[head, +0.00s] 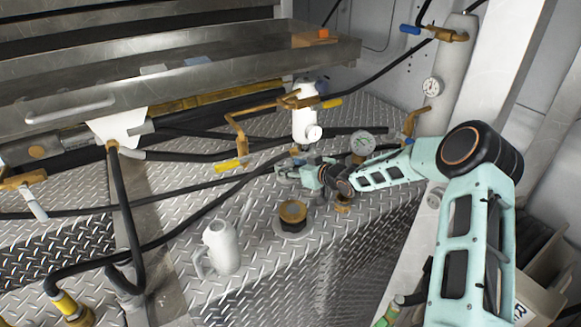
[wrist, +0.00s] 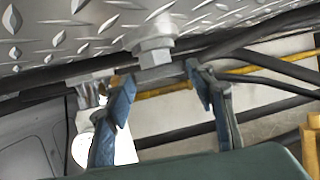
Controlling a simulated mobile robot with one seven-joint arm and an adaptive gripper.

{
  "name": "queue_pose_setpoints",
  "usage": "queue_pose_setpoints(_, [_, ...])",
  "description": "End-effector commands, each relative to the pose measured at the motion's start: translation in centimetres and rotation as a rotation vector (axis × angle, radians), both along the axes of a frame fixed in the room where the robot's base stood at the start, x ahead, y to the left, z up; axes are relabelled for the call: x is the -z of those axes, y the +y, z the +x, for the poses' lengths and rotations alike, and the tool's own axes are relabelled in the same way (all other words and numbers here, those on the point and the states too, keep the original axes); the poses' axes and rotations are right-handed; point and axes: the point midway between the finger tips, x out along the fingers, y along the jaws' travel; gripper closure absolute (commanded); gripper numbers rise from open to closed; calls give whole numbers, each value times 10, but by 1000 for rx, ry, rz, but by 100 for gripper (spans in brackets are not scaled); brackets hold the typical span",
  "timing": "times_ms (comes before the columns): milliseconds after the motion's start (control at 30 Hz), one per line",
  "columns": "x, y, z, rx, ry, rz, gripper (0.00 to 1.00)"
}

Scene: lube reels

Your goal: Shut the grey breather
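My gripper (head: 288,172) reaches left, low over the diamond-plate deck, in the head view. In the wrist view its two blue-grey fingers (wrist: 160,76) are apart, with nothing held between them. A grey fitting with a blocky head (wrist: 154,48) stands out from the deck plate, just beyond the fingertips and between them in the picture. It may be the grey breather; I cannot tell for sure. It appears apart from both fingers. In the head view the spot by the fingertips is small and cluttered, and I cannot make out the fitting there.
A white cylinder (head: 305,112) with brass handles stands behind my gripper. A gauge (head: 362,143) is close to my wrist. A brass cap (head: 292,211) and a grey jug (head: 220,247) stand nearer on the deck. Black hoses (head: 190,157) cross at left.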

Motion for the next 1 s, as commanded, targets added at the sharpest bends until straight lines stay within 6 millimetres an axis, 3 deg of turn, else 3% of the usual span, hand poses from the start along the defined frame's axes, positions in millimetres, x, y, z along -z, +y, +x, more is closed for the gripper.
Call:
queue_pose_setpoints(267, [0, 0, 0, 0, 0, 0, 81])
queue_pose_setpoints(1000, [2, 3, -2, 133, -4, -1, 81])
